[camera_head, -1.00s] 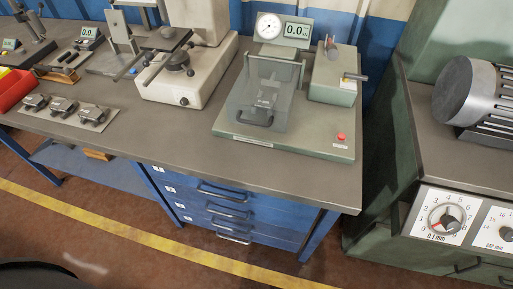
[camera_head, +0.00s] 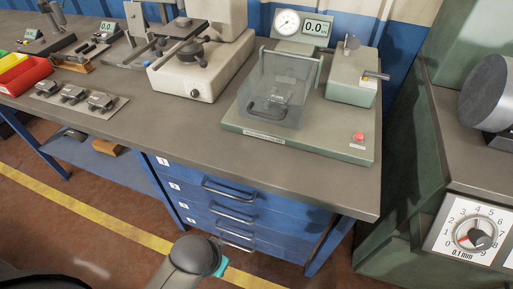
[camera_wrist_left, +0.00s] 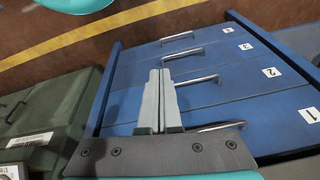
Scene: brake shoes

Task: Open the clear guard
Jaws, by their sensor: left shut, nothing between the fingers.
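The clear guard (camera_head: 256,82) is a see-through box standing on the green-grey base plate (camera_head: 320,148) of a test device on the bench. It has a dark handle (camera_head: 262,112) low on its front, and it covers a small metal fixture, seen dimly through it. The guard looks down. My left gripper (camera_wrist_left: 160,72) shows in the left wrist view with both fingers together and nothing between them. It is in front of the blue drawers, apart from the guard. Part of my arm (camera_head: 190,258) shows low in the head view. My right gripper is not in view.
A dial gauge (camera_head: 287,22) and a digital readout (camera_head: 317,27) stand behind the guard. A red button (camera_head: 358,137) is at the plate's right. Blue drawers (camera_head: 235,200) with bar handles are below the bench. Brake shoes (camera_head: 73,95) lie left. Bare bench top (camera_head: 180,122) lies between.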

